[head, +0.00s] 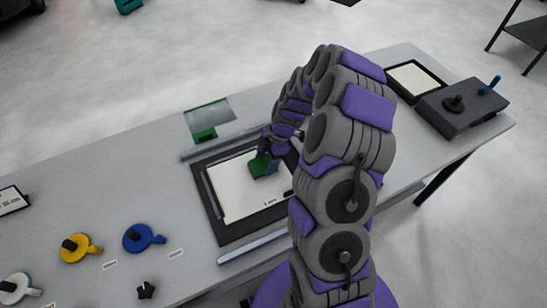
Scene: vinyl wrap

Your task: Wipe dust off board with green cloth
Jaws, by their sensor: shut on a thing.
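The board (235,198) is a white panel in a dark frame, lying on the grey table in the middle of the head view. My gripper (265,158) is over the board's upper right part and is shut on the green cloth (262,166). The cloth appears to rest on or just above the white surface; I cannot tell which. My arm hides the board's right side. Dust on the board is too small to make out. A small dark mark shows near the board's lower right.
Metal rails (262,243) lie along the board's near and far sides. A green-and-clear piece (208,118) lies behind it. Yellow (80,248) and blue (140,238) handled discs sit at left. A dark box (462,105) and a framed panel (414,78) stand at right.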

